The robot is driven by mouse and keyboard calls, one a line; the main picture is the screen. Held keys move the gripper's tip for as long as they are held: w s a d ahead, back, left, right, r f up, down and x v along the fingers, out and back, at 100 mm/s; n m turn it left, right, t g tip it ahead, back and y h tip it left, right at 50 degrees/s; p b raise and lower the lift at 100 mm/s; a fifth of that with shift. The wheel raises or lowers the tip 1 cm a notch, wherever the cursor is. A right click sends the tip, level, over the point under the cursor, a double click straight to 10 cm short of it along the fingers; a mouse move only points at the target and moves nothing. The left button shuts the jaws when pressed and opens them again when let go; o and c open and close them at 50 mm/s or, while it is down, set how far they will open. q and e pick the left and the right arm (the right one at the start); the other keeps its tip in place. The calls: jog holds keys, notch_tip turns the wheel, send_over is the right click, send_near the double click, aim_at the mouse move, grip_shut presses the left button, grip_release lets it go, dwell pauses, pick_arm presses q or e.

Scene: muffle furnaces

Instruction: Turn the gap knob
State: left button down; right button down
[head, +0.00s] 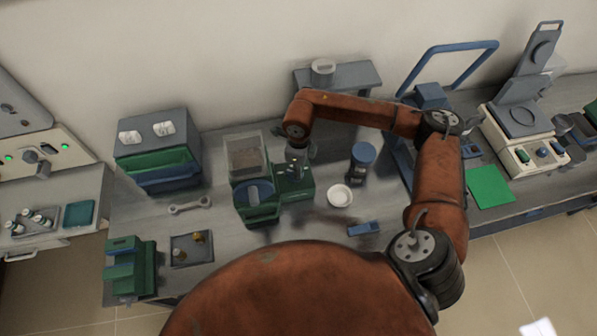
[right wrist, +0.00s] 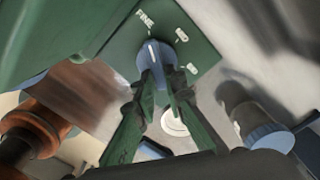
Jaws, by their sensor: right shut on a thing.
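The gap knob (right wrist: 153,58) is a round blue knob with a white pointer line, on a green panel (right wrist: 118,42) of the green machine (head: 292,188). The panel carries the words FINE and MID and a third label too small to read. The pointer line points up toward FINE. My right gripper (right wrist: 165,82) is shut on the knob, its two green fingers on either side of it. In the head view my right gripper (head: 297,163) is at the machine's right part and hides the knob. My left gripper is not in view.
A clear hopper (head: 246,157) stands on the machine's left. A blue-lidded jar (head: 362,160) and a white dish (head: 340,195) are to its right. A wrench (head: 190,204) lies left. A small blue item (head: 363,229) lies near the front edge.

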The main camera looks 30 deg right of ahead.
jog(key=shift+w+r, duration=0.1)
dwell(0.4)
jog(key=c, duration=2)
grip_release()
notch_tip(320, 180, up, 12)
jog(key=shift+f, duration=0.1)
